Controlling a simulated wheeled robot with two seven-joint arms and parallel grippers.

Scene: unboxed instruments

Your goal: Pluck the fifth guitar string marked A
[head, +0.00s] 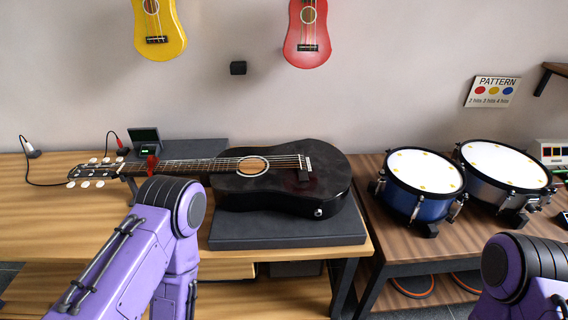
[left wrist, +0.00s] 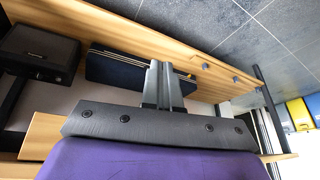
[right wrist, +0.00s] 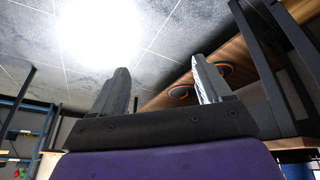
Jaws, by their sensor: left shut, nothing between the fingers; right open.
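A black acoustic guitar (head: 284,187) lies on its back on a dark grey pad (head: 288,232) on the wooden table in the head view. Its neck points left, and its strings (head: 285,162) run over the sound hole to the bridge. The string labels are too small to read. In the head view, only my purple arms show, and both grippers are out of sight. In the left wrist view my left gripper (left wrist: 164,88) is shut and empty, below the tabletop level. In the right wrist view my right gripper (right wrist: 158,85) is open and empty, away from the guitar.
A blue drum (head: 421,186) and a grey drum (head: 505,168) stand on the right table. A tuner-like device (head: 146,142) and a red clip (head: 152,164) are near the guitar's neck. A yellow ukulele (head: 159,30) and a red ukulele (head: 307,34) hang on the wall.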

